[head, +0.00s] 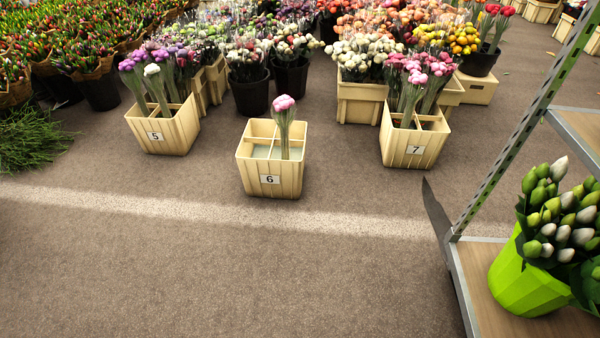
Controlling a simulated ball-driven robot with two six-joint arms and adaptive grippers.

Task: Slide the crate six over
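Crate six (269,180) is a pale wooden crate with dividers and a white label reading 6, standing on the paved floor in the middle of the head view. One bunch of pink tulips (284,123) stands upright in one of its compartments; the other compartments that I can see into look empty. Its front lower edge is near the whitish stripe on the floor. Neither of my grippers is in the head view.
Crate 5 (163,142) with purple and white tulips stands to the left, crate 7 (409,150) with pink ones to the right. Many flower buckets fill the back. A metal shelf (467,285) with a green bucket (526,275) is at right. Front floor is clear.

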